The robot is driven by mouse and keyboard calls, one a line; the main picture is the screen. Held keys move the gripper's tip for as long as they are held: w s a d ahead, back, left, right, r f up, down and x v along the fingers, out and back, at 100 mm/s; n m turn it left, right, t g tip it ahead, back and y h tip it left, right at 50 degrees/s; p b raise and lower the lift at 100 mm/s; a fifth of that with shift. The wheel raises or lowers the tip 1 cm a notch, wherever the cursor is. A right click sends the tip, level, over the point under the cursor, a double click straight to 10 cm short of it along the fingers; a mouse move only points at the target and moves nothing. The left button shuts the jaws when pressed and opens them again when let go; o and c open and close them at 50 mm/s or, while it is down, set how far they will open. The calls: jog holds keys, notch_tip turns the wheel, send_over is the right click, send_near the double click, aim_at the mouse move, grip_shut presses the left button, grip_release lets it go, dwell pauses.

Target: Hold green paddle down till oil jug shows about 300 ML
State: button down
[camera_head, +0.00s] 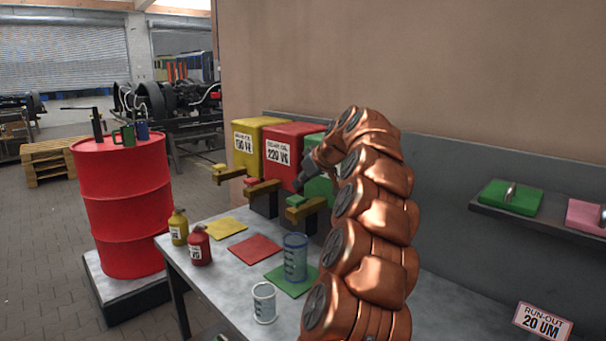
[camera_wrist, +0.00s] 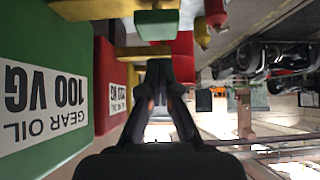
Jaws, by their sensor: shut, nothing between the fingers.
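The green dispenser (camera_head: 318,187) stands on the bench, partly hidden behind my arm; in the wrist view its label (camera_wrist: 43,104) reads GEAR OIL 100 VG, upside down. Its green paddle (camera_head: 296,201) sits on a brass spout (camera_head: 306,210); the paddle also shows in the wrist view (camera_wrist: 157,24). The clear bluish jug (camera_head: 295,262) with dark marks stands upright on a green mat below the spout. No oil stream or readable level shows. My gripper (camera_head: 300,185) is shut and empty, close above the paddle; its fingertips (camera_wrist: 158,68) show no clear contact with it.
A red dispenser (camera_head: 283,143) and a yellow one (camera_head: 250,152) stand left of the green one. A clear beaker (camera_head: 264,303), a red bottle (camera_head: 199,246) and a yellow bottle (camera_head: 178,227) stand on the bench. The red mat (camera_head: 255,249) and yellow mat (camera_head: 226,228) are empty.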

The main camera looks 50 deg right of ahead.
aim_at(296, 201)
jog(key=shift+f+p, duration=0.3)
jog(key=shift+f, duration=1)
jog(key=shift+f, duration=0.1)
